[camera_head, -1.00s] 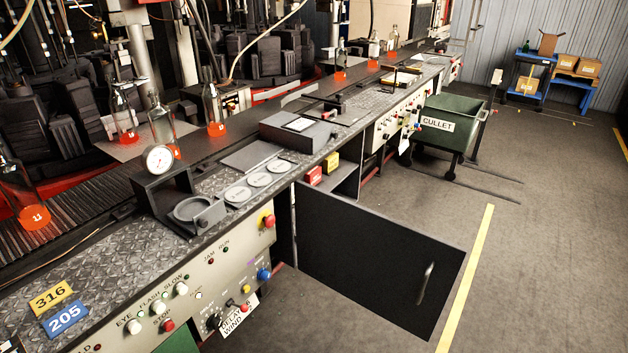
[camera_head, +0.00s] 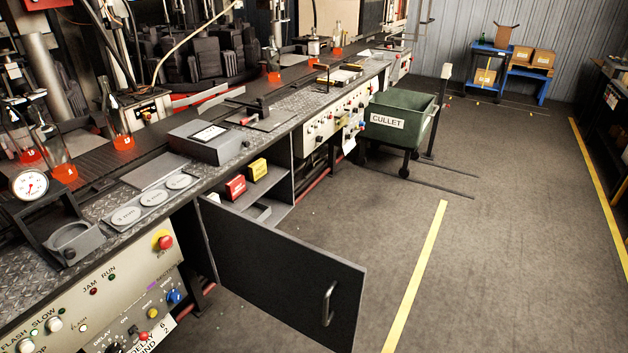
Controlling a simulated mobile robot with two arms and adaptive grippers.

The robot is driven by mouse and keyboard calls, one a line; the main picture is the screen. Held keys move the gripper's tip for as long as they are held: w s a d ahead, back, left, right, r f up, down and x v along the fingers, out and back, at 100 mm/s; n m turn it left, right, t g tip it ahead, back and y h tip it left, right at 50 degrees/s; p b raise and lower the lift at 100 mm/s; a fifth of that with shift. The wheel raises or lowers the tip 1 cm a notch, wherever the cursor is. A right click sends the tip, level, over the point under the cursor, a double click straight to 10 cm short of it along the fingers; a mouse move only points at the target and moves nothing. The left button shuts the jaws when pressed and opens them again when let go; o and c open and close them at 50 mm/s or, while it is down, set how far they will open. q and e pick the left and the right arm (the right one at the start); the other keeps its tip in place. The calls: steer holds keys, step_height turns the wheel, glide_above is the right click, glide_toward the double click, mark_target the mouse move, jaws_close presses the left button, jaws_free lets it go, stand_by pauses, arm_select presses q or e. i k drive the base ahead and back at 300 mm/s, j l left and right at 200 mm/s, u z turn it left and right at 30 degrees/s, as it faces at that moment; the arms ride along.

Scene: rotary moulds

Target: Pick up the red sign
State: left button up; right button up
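A small red block-like sign (camera_head: 235,188) with pale lettering sits on a shelf inside the open cabinet under the bench. A similar yellow sign (camera_head: 257,169) stands just behind it to the right. The cabinet door (camera_head: 285,275), dark with a metal handle, hangs open toward the front and stands below and in front of the red sign. Neither of my grippers shows in the head view.
The bench (camera_head: 160,195) with gauges and control panels runs along the left. A green cullet cart (camera_head: 398,115) stands beyond the cabinet. A blue table (camera_head: 490,72) with boxes is at the back. The floor (camera_head: 500,240) to the right is clear.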

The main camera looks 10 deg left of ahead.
mark_target(236, 188)
steer(key=i+l+z, duration=0.35)
steer(key=z, duration=0.15)
steer(key=i+l+z, duration=0.5)
steer(key=i+u, duration=0.35)
steer(key=i, duration=0.3)
steer(key=i+l+u, duration=0.15)
steer(key=i+u, duration=0.2)
steer(key=i, duration=0.25)
